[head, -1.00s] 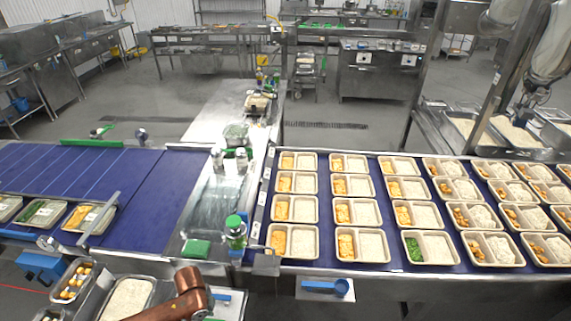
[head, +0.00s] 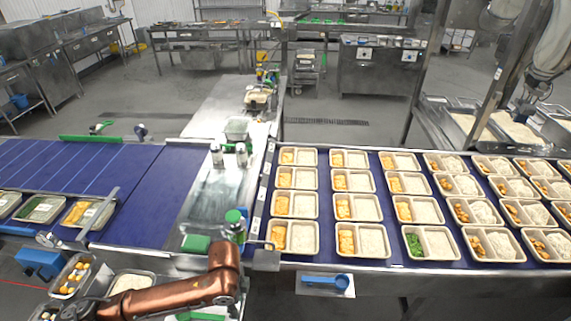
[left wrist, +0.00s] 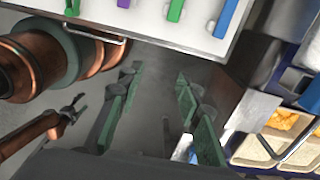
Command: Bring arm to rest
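My left arm (head: 175,296) is copper-coloured and reaches across the lower left of the head view, in front of the steel counter. Its fingers are not clear there. In the left wrist view my left gripper (left wrist: 157,108) has two green-padded fingers spread apart. Nothing is between them but grey floor below. Another copper arm shows at the left of the left wrist view, with a small dark gripper (left wrist: 70,113) at its end, likely my right one. Its finger state is too small to tell.
A blue scoop (head: 341,280) lies on a small ledge at the belt's front. Filled trays (head: 292,237) stand in rows on the right belt. A green-capped bottle (head: 235,222) stands close behind my elbow. A white board (left wrist: 150,22) with coloured handles is near the left gripper.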

